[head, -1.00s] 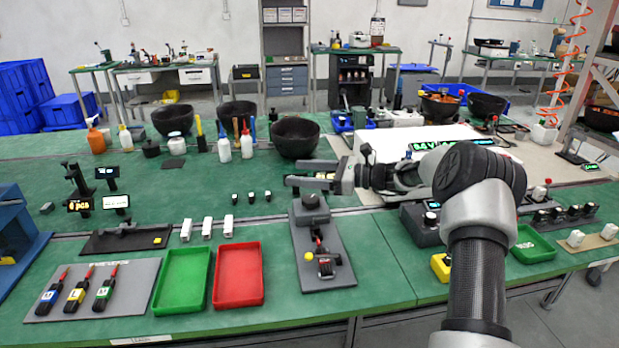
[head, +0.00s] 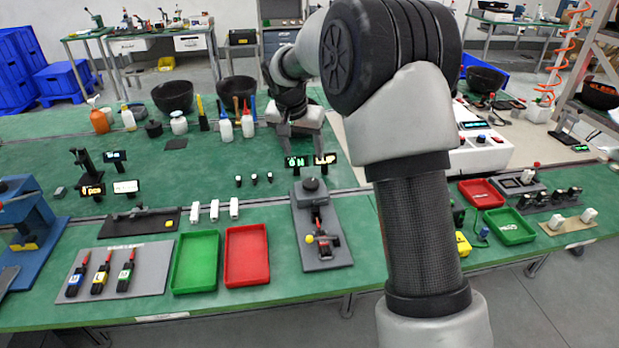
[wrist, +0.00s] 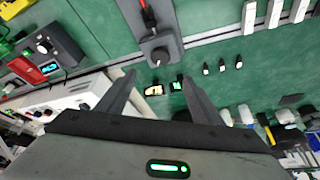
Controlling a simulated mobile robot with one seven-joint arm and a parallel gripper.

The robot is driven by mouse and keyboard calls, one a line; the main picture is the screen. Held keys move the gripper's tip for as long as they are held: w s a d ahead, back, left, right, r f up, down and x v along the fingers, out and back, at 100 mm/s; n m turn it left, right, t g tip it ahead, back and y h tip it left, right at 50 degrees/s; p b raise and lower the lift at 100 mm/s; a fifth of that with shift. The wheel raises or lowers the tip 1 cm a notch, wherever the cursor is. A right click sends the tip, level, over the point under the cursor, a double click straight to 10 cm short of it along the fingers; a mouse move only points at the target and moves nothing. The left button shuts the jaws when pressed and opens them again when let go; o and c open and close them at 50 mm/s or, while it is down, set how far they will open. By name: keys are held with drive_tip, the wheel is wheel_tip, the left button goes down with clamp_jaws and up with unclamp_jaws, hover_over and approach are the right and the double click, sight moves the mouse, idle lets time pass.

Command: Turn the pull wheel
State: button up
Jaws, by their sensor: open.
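A grey fixture plate (head: 305,225) lies on the green bench, in the middle of the head view. A dark round knob (head: 311,184) on a block stands at its far end; it also shows in the wrist view (wrist: 160,55). Nearer the front edge, the plate carries a small dark wheel-like part (head: 325,246) with red on it and a yellow ball (head: 309,239) beside it. I cannot tell for sure which part is the pull wheel. My gripper (head: 293,140) is open and empty, pointing down beyond the plate's far end. Its fingers (wrist: 158,78) touch nothing visible.
Two small lit displays (head: 311,161) stand just behind the knob. A green tray (head: 196,262) and a red tray (head: 247,256) lie left of the plate. Several small white blocks (head: 214,210) stand behind them. Bottles (head: 226,126) and dark bowls (head: 173,95) stand farther back.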

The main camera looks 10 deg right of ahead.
sight(310, 183)
drive_tip(key=x, duration=1.5)
drive_tip(key=shift+w+f, duration=0.1)
drive_tip(key=shift+f, duration=0.2)
drive_tip(key=c, duration=1.1)
